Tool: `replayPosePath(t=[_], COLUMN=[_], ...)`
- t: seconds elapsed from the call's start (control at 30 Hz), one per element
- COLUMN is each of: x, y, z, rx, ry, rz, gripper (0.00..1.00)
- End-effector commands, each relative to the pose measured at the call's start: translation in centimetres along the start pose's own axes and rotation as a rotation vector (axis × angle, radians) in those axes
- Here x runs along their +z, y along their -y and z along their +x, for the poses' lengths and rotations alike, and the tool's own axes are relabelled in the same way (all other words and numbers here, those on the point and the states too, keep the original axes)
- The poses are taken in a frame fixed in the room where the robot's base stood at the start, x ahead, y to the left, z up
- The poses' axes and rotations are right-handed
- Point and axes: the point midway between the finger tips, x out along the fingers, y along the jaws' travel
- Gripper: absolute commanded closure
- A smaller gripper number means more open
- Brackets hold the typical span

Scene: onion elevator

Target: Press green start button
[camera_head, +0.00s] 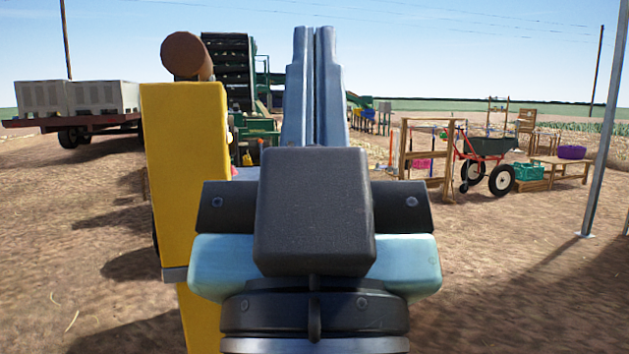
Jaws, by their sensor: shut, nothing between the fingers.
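My gripper (314,40) is in the middle of the view, seen from behind. Its two long blue-grey fingers point away from me and lie together, shut, with nothing between them. A yellow box on a post (186,180) stands just left of my gripper. I see it from its side. Small parts stick out along its right edge, among them a red one (234,172), partly hidden by my gripper. I cannot make out a green button. The fingertips appear to the right of the box in the picture; the distance between them is unclear.
A brown cylinder (187,56) shows above the yellow box. A dark conveyor (229,70) stands behind. A trailer with pale bins (78,98) is at left. A wheelbarrow (487,146), a wooden bench (562,169) and a metal pole (606,125) are at right. Bare dirt lies between.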

Motion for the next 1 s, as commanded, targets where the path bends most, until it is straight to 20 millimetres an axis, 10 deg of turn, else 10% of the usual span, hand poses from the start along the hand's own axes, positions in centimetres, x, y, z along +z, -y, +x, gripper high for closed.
replayPosePath(t=[0.7, 1.0], x=[-17.8, -20.4], y=[0.0, 0.0], z=[18.8, 21.6], rx=[-0.001, -0.002], ry=[0.000, 0.001], rz=[0.001, 0.001], gripper=[1.00, 1.00])
